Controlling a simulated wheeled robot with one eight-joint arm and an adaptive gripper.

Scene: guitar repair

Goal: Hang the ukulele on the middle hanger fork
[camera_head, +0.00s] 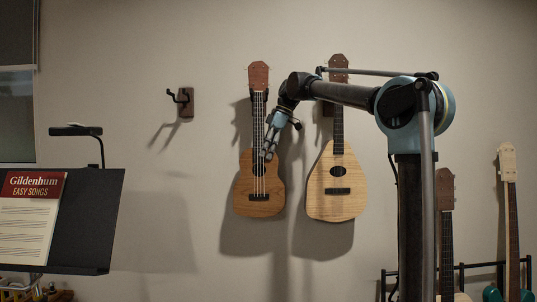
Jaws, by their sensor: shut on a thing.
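The ukulele (259,188), with a brown figure-eight body and dark neck, is upright against the wall in the middle of the view. My gripper (267,154) reaches down from the upper right and is shut on it where the neck meets the body. The middle hanger fork (248,94) is mostly hidden behind the ukulele; dark prong ends seem to show beside the neck just under the headstock. I cannot tell whether the fork bears the ukulele's weight.
A pale teardrop-shaped instrument (322,195) hangs close on the right, behind my forearm. An empty hanger fork (182,97) is on the wall to the left. A music stand (100,215) with a songbook (30,215) stands lower left. Guitars (512,240) stand in a rack at lower right.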

